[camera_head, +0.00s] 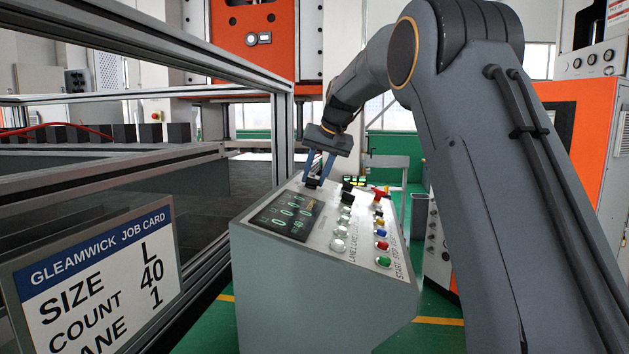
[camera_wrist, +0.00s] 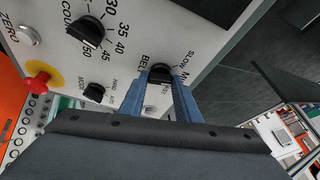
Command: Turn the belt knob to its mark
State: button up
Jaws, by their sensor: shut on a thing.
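The belt knob (camera_wrist: 160,70) is black and sits on the grey control panel (camera_wrist: 215,25) in the wrist view. Its label is partly covered, with "BEL" showing on one side and "SLOW" and an "M" on the other. My gripper (camera_wrist: 160,82) has its two blue fingers shut on the knob, one on each side. In the head view my gripper (camera_head: 315,176) reaches down to the knob (camera_head: 312,184) at the panel's far end. The knob's pointer and its exact setting are hidden.
The count knob (camera_wrist: 88,32), the mode knob (camera_wrist: 95,92) and a red emergency button (camera_wrist: 38,82) are nearby on the panel. In the head view, several coloured buttons (camera_head: 381,246) line the console. A job card (camera_head: 100,275) and metal frame stand at left.

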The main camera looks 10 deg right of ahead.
jog(key=n+b, duration=0.1)
jog(key=n, duration=0.1)
jog(key=n+y+b, duration=0.1)
jog(key=n, duration=0.1)
jog(key=shift+d+f+y+b, duration=0.1)
jog(key=shift+d+y+b, duration=0.1)
jog(key=shift+y+b, duration=0.15)
jog(key=shift+d+n+y+b, duration=0.1)
jog(key=shift+n+y+b, duration=0.5)
jog(key=shift+n, duration=1)
jog(key=o, duration=1)
jog(key=shift+o, duration=0.2)
jog(key=b+v, duration=0.2)
jog(key=v, duration=0.6)
jog(key=shift+w, duration=0.1)
